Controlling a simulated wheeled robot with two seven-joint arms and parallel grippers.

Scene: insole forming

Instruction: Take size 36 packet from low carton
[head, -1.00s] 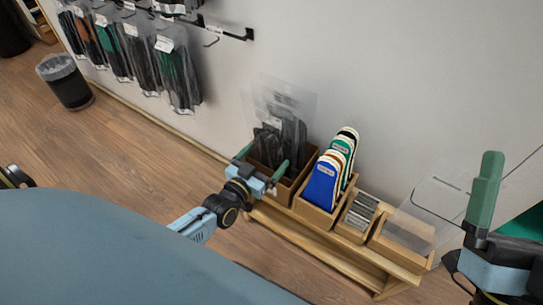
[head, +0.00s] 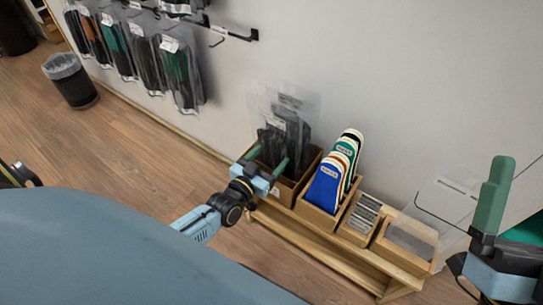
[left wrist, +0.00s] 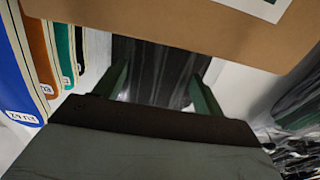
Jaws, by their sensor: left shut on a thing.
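The low carton (head: 310,160) stands at the left end of a wooden bench by the wall, with dark insole packets (head: 290,132) in clear bags upright in it. My left gripper (head: 267,162) is at the carton's near side, its green fingers either side of a packet. In the left wrist view the fingers (left wrist: 163,88) are shut on a dark packet (left wrist: 150,62), below the brown carton wall (left wrist: 165,30). I cannot read the packet's size. My right gripper (head: 492,205) is at the right edge, with one upright green finger clear; its closure cannot be told.
Right of the carton, the bench (head: 345,262) holds a box of coloured insoles (head: 328,185), a small box of grey pieces (head: 362,215) and a tray (head: 405,250) near clear plastic (head: 440,205). Packets (head: 180,75) hang on the wall; a bin (head: 72,82) stands left.

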